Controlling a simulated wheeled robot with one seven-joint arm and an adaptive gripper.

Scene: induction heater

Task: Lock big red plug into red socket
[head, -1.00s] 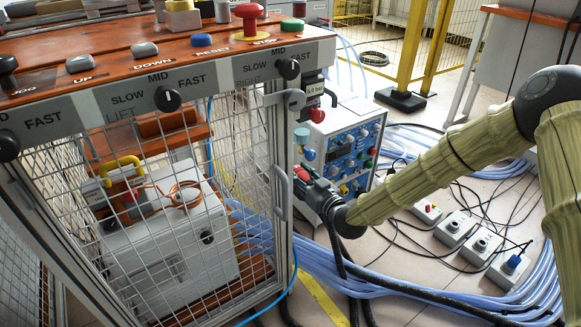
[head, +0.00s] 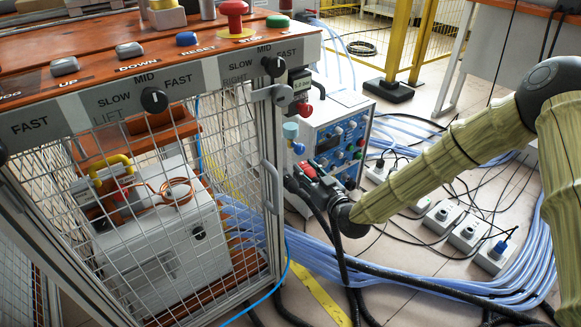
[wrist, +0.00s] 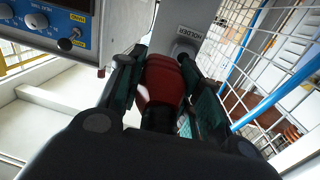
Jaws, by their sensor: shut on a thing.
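In the wrist view, a big red plug (wrist: 164,80) sits between the two fingers of my gripper (wrist: 162,72). The gripper is shut on it. The plug points up toward a grey post marked HOLDER (wrist: 187,40); I cannot tell whether they touch. In the head view, my gripper (head: 305,180) is between the mesh cage and the front of the control cabinet, with the plug mostly hidden by the fingers. I cannot make out the red socket for certain.
The control cabinet (head: 336,107) with knobs stands behind my gripper. The mesh cage (head: 247,180) is close on the left. Blue hoses and black cables (head: 400,278) run over the floor below.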

